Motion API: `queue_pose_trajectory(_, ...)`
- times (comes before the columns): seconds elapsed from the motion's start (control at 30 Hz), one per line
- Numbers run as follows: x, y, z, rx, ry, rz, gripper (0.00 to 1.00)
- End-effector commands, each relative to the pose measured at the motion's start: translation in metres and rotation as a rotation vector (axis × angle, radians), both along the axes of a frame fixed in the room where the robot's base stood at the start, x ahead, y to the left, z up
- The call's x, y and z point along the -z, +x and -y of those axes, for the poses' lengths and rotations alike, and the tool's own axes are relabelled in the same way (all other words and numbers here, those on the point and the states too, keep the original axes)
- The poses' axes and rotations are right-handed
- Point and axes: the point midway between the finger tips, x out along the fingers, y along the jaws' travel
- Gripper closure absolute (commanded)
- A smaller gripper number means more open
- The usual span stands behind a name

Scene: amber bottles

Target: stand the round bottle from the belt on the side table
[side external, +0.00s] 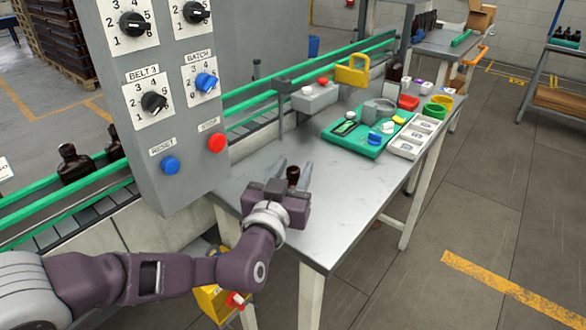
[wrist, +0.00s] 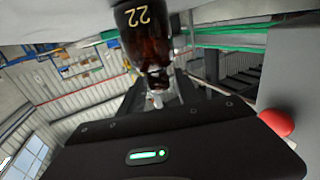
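A dark brown amber bottle (side external: 293,177) shows at my gripper (side external: 293,167), over the near end of the grey metal side table (side external: 250,185). In the wrist view the bottle (wrist: 146,45) appears inverted, with "22" on its body and its base against the pale tabletop (wrist: 60,15). It looks upright. My gripper's two fingers are spread apart, with gaps beside the bottle's neck. Its lower body is hidden by my gripper in the side view. More brown bottles (side external: 75,166) stand on the belt (side external: 75,215) at the left.
A grey control panel (side external: 165,90) with knobs and buttons stands close on the left. The tabletop between my gripper and these trays is clear.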

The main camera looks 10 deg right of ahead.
Motion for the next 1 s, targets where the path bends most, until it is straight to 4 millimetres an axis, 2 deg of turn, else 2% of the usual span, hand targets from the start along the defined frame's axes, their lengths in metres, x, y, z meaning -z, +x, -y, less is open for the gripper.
queue_pose_trajectory(0.37, -0.004, 0.0, 0.0, 0.0, 0.0, 0.0, 0.54)
queue_pose_trajectory(0.47, -0.003, -0.009, -0.004, -0.001, 0.002, -0.002, 0.54)
queue_pose_trajectory(0.57, -0.004, -0.026, -0.01, 0.002, 0.003, -0.003, 0.54)
queue_pose_trajectory(0.83, -0.003, -0.087, -0.035, 0.002, 0.003, -0.002, 0.54)
queue_pose_trajectory(1.0, -0.004, -0.108, -0.044, 0.001, 0.0, -0.001, 0.54)
